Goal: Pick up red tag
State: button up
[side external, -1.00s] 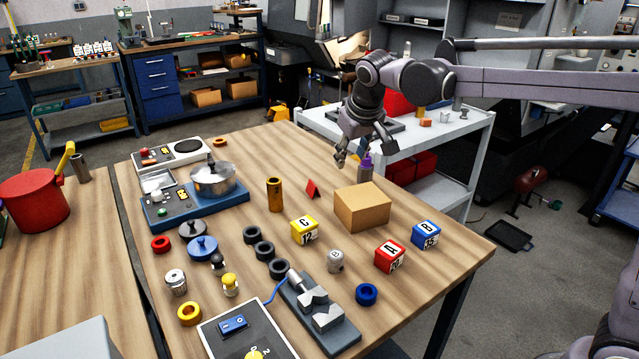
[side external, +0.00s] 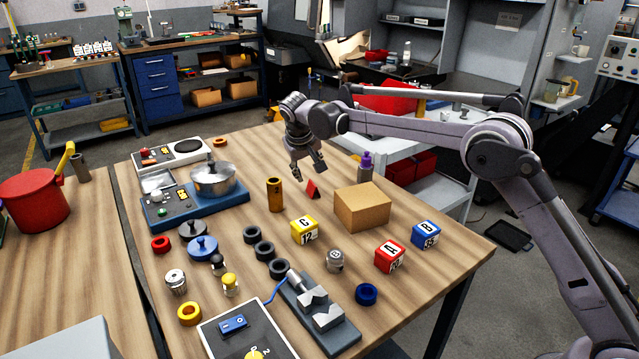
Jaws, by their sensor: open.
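The red tag (side external: 312,190) is a small red folded piece standing on the wooden table (side external: 130,201), between the brass cylinder (side external: 275,194) and the cardboard box (side external: 362,206). My gripper (side external: 308,178) hangs just above and behind the tag in the picture, pointing down, with its fingers apart and nothing between them. I cannot tell how far the fingertips are from the tag.
A purple-capped bottle (side external: 366,167) stands right of my gripper, behind the box. Lettered cubes in yellow (side external: 304,230), red (side external: 389,256) and blue (side external: 426,234) stand nearer the camera. A steel pot (side external: 213,180) is to the left. Table behind the brass cylinder is clear.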

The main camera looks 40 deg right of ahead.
aim_at(312, 185)
jog(key=x, duration=0.8)
jog(key=shift+w+d, duration=0.1)
jog(key=shift+w, duration=0.1)
jog(key=c, duration=0.8)
jog(key=shift+o, duration=0.2)
